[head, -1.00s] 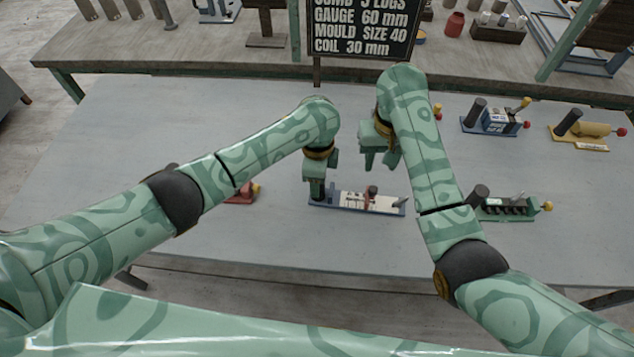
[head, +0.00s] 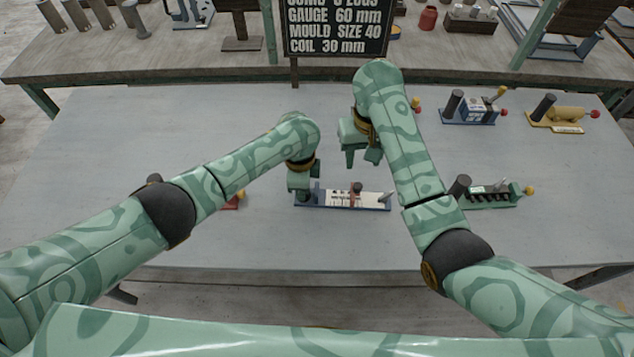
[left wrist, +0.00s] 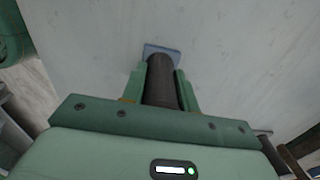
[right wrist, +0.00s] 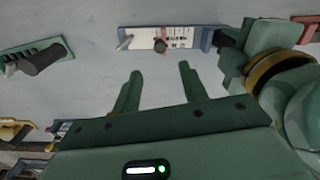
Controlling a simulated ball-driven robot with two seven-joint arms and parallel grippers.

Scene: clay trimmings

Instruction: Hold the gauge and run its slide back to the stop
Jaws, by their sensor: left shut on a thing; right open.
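The gauge (head: 330,203) lies on the grey table, a blue base with a white marked scale. A red slide with a dark knob (head: 356,188) sits partway along it, right of the scale's middle. A grey angled piece (head: 386,198) stands at the right end. My left gripper (head: 302,193) is shut on the dark upright handle (left wrist: 162,80) at the gauge's left end. My right gripper (head: 362,158) is open and empty, apart from the gauge and behind it. In the right wrist view the knob (right wrist: 160,46) shows beyond its fingertips (right wrist: 158,74).
A green-based tool (head: 490,198) lies right of the gauge, with a blue one (head: 472,110) and a yellow one (head: 565,114) behind. A red item (head: 232,203) is partly hidden by my left arm. A board (head: 336,27) with text stands at the back.

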